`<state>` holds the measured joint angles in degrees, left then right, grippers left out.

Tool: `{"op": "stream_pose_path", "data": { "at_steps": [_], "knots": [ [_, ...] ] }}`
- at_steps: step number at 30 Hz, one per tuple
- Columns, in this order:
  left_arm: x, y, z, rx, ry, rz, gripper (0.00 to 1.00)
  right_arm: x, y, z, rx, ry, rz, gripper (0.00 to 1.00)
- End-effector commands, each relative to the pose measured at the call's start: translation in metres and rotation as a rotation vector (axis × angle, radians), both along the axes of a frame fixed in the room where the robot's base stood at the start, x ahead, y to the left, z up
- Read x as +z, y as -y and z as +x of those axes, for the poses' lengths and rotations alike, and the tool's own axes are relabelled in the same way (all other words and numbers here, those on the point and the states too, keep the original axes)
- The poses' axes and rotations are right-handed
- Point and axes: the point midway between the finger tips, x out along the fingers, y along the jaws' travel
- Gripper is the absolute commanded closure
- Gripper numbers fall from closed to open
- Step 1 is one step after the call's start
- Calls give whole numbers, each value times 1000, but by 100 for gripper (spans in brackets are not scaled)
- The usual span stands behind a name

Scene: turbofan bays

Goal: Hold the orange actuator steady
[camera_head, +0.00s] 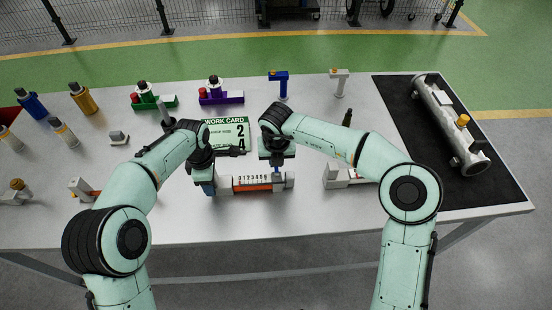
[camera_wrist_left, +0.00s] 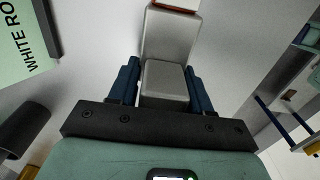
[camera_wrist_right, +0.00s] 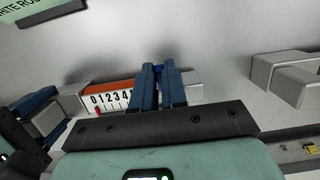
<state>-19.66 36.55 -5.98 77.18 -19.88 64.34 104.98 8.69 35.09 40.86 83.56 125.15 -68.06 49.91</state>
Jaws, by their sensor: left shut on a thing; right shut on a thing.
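The orange actuator (camera_head: 252,187) lies along the front middle of the table, with a white numbered scale and grey ends. My left gripper (camera_head: 208,187) is at its left end. In the left wrist view the blue fingers are shut on both sides of its grey end block (camera_wrist_left: 165,82). My right gripper (camera_head: 277,176) is over the actuator's right part. In the right wrist view its fingers are nearly together on a small, bright blue piece (camera_wrist_right: 159,73), mostly hidden between them. The scale (camera_wrist_right: 108,100) shows left of these fingers.
A green-edged work card (camera_head: 228,133) lies behind the actuator. A grey block (camera_head: 342,177) stands to its right. A long metal cylinder (camera_head: 446,122) lies on a black mat (camera_head: 492,192) at far right. Several coloured parts stand at the back and left. The front strip is clear.

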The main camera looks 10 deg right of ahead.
Motion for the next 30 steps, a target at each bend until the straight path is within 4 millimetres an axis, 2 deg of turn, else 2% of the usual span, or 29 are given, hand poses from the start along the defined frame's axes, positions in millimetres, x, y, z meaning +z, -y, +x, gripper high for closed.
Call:
{"op": "stream_pose_path", "data": {
  "at_steps": [1, 14, 30],
  "knots": [
    [-7, -1, -4, -3, -16, 6, 100, 2, 2, -2, 1, 44, -11, 100],
    [-7, -1, -4, -3, -17, 7, 100, 8, -1, -19, 6, 438, -60, 100],
    [-7, -2, -3, 0, -17, 7, 100, 4, -1, -38, 2, 873, -118, 100]
  ]
}}
